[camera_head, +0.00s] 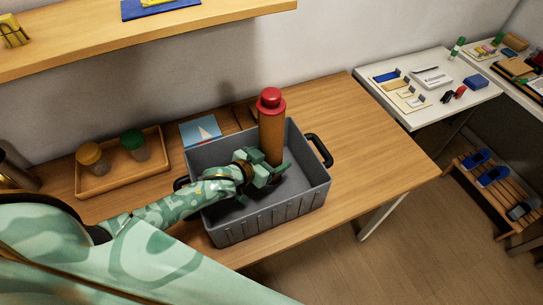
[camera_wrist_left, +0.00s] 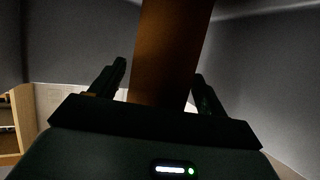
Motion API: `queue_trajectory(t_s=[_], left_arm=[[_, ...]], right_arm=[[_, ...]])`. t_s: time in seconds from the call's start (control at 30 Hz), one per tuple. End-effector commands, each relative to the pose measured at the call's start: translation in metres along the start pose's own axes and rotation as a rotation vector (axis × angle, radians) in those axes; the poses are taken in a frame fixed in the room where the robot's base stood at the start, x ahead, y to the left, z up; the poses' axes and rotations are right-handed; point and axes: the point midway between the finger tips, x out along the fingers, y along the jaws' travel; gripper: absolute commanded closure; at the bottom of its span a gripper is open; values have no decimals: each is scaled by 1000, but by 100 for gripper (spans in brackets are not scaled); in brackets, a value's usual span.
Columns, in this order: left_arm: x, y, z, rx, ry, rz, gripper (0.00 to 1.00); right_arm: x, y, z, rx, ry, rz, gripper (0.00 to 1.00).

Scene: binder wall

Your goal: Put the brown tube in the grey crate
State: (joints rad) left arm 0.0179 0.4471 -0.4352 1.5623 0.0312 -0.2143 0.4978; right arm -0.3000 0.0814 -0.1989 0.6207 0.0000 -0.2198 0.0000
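The brown tube (camera_head: 271,138) with a red cap (camera_head: 270,98) stands nearly upright inside the grey crate (camera_head: 271,217), toward its back right. Its lower end is hidden behind my left gripper and the crate wall. My left gripper (camera_head: 274,172) is inside the crate at the tube's lower part. In the left wrist view, the tube (camera_wrist_left: 172,50) is between the two fingers (camera_wrist_left: 157,82). A gap shows between the left finger and the tube, so the fingers look open around it. My right gripper is in neither view.
The crate stands on a wooden table, its black handle (camera_head: 319,150) at the right. A blue-covered booklet (camera_head: 201,131) lies behind it. A wooden tray (camera_head: 118,181) with two lidded jars is at left. A shelf (camera_head: 140,36) hangs above. The table's right part is clear.

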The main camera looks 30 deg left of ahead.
Motion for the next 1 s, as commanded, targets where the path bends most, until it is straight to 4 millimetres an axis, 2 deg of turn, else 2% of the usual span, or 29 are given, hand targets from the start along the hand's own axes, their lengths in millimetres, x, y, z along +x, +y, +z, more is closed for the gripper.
queue_trajectory(t_s=[0.27, 0.6, 0.7, 1.0], left_arm=[[-3, 0, -4, 0, 0, 0, 25], [-62, 0, -4, -2, -1, 0, 25], [-72, 0, -3, -1, 0, -1, 25], [-76, 0, -2, 0, 0, -1, 25]], right_arm=[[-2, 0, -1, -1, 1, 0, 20], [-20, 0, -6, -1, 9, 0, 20], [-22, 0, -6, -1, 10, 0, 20], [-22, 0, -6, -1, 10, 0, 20]])
